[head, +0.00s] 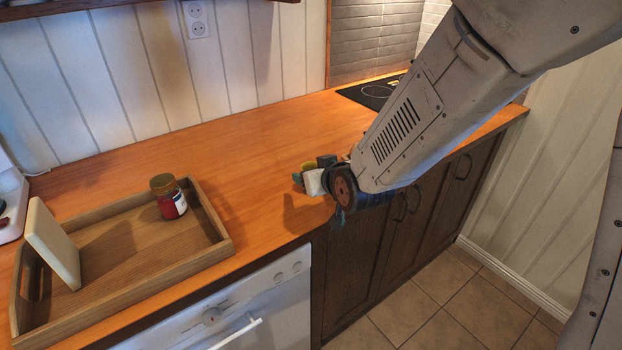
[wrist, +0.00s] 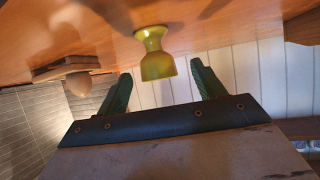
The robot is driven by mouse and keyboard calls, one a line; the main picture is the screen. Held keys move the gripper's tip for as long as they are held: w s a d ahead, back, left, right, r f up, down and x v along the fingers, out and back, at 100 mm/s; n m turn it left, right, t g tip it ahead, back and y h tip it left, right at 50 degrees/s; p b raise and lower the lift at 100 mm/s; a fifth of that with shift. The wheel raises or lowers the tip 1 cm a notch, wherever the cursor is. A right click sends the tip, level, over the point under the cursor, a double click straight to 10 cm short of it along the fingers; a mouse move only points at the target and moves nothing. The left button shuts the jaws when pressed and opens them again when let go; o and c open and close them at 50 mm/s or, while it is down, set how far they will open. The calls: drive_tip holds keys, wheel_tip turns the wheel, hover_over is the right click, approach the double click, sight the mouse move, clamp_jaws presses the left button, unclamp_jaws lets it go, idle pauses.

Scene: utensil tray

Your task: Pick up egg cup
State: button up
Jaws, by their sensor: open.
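The egg cup (wrist: 157,58) is yellow-green. In the wrist view it appears upside down, its base against the orange wooden counter at the top of the picture. My gripper (wrist: 161,68) is open, with one dark green finger on each side of the egg cup and visible gaps to both. I cannot tell how deep the cup is between the fingers. In the head view my gripper (head: 313,171) is low over the counter near its front edge.
A wooden tray (head: 217,222) at the left holds a red-labelled jar (head: 171,200) and a leaning cream board (head: 55,243). A brown wooden object (wrist: 67,67) stands left in the wrist view. The counter behind my gripper is clear.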

drive_tip(key=x, duration=0.6)
drive_tip(key=shift+d, duration=0.15)
drive_tip(key=c, duration=1)
